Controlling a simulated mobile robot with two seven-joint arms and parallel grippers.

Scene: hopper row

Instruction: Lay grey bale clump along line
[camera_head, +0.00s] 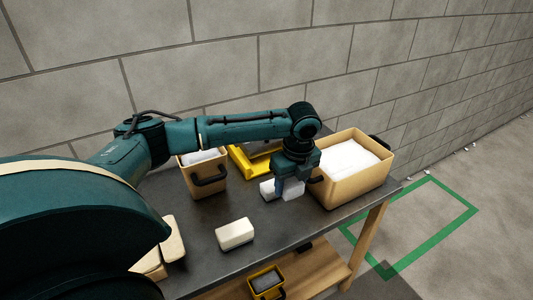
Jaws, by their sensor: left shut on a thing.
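My left gripper (289,193) points down over the dark table, just left of the large tan bin. It is shut on a pale grey clump (267,190), which shows on both sides of the fingers. I cannot tell whether the clump touches the table top. A separate off-white block (235,233) lies on the table nearer to me, apart from the gripper. No line shows clearly on the table top. My right gripper is not in view.
The large tan bin (343,190) holds white material. A smaller tan bin (205,187) stands left. A yellow tray (240,163) lies behind my arm. A small yellow bin (267,283) is on the lower shelf. The table (200,257) is clear around the off-white block.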

